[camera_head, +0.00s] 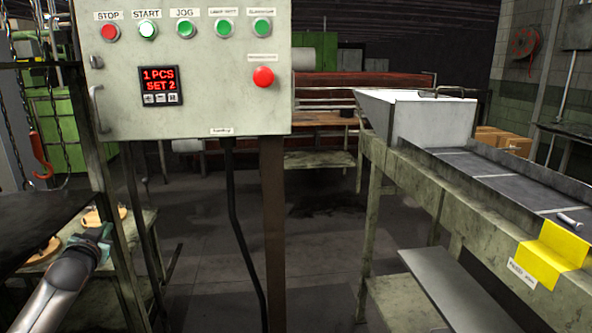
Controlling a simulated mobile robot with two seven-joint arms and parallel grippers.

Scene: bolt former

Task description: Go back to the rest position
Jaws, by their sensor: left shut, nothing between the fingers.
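My left arm comes in from the lower left corner. Its left gripper (98,238) is small and dark, shut and empty, in front of a worktable (150,225) at the left. The fingertips are hard to make out. The grey control box (205,105) stands to its upper right, apart from it. The box has a red stop button, several green buttons, one larger red button (263,77) and a red display (160,86) reading "1 PCS SET 2". My right gripper is not in view.
A conveyor (480,168) with a white hopper (415,118) runs along the right. A metal bolt (570,221) lies on it near a yellow plate (550,255). An orange hook (40,160) hangs at the left. The floor (210,255) between worktable and conveyor is open, apart from the box's post.

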